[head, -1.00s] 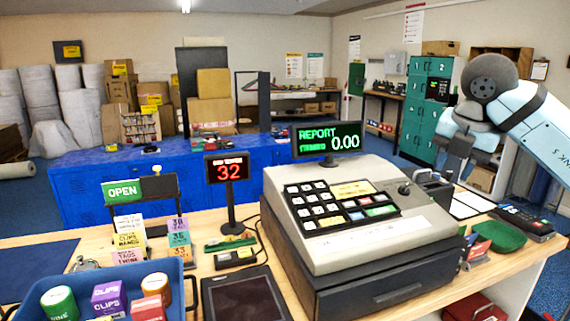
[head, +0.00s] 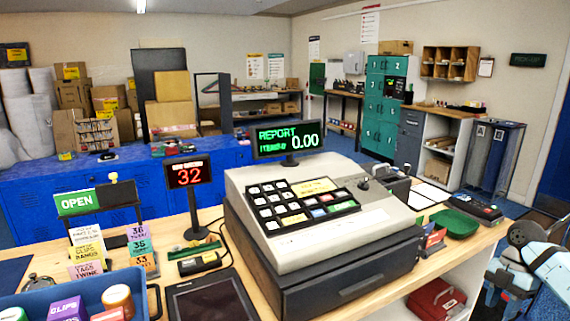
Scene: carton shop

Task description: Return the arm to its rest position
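My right arm, light blue with grey joints, is folded low at the bottom right of the head view. My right gripper (head: 506,284) is beside the counter's right end, clear of the counter top. Its fingers are small and partly cut off by the frame edge, so I cannot tell whether it is open or shut. I see nothing held in it. My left gripper is not in view.
The cash register (head: 315,215) stands on the wooden counter (head: 465,250), its display (head: 293,140) reading REPORT 0.00. A green tray (head: 455,223) and a card terminal (head: 474,208) sit near the right end. A red case (head: 436,299) lies below. A blue bin (head: 140,290) is front left.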

